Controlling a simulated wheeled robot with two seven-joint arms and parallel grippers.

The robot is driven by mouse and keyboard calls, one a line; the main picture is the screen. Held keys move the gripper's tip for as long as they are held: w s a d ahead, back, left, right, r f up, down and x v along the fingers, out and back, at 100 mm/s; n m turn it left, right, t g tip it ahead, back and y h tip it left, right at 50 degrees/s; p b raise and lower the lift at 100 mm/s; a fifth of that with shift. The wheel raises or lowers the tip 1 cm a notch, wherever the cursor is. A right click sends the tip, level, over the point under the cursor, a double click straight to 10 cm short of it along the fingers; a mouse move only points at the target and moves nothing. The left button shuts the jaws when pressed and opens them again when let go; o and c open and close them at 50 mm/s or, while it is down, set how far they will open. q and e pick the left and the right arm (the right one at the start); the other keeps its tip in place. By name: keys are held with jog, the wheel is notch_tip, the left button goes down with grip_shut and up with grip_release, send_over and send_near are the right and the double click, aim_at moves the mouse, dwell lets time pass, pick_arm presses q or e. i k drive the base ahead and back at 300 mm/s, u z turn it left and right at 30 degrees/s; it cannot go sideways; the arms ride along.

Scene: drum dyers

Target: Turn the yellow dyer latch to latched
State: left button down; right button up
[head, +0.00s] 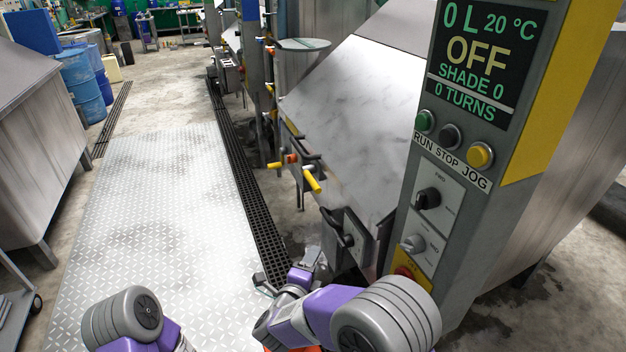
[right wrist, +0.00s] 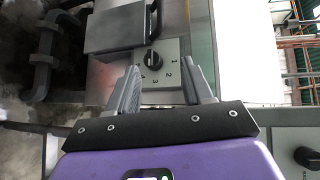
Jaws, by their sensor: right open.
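The dyer with yellow trim (head: 555,90) stands at the right, with a sloping steel front (head: 350,110). Low on its front is a grey plate with a dark rotary knob (head: 354,230) and a dark curved handle (head: 335,222). In the right wrist view the black knob (right wrist: 153,60) sits on a plate with numbers around it, below a dark box with a handle (right wrist: 118,28). I cannot tell which part is the latch. My right gripper (right wrist: 163,68) is open and empty, its fingers apart and pointing toward the knob plate; they appear short of it. My left gripper is not in view.
The control panel (head: 470,140) reads OFF, with RUN, STOP and JOG buttons. A yellow-tipped lever (head: 312,180) sticks out farther along the front. A drain grate (head: 245,190) runs beside the clear metal walkway (head: 160,220). A steel tank (head: 40,150) stands at left.

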aim_at(306, 171)
jog(key=i, duration=0.85)
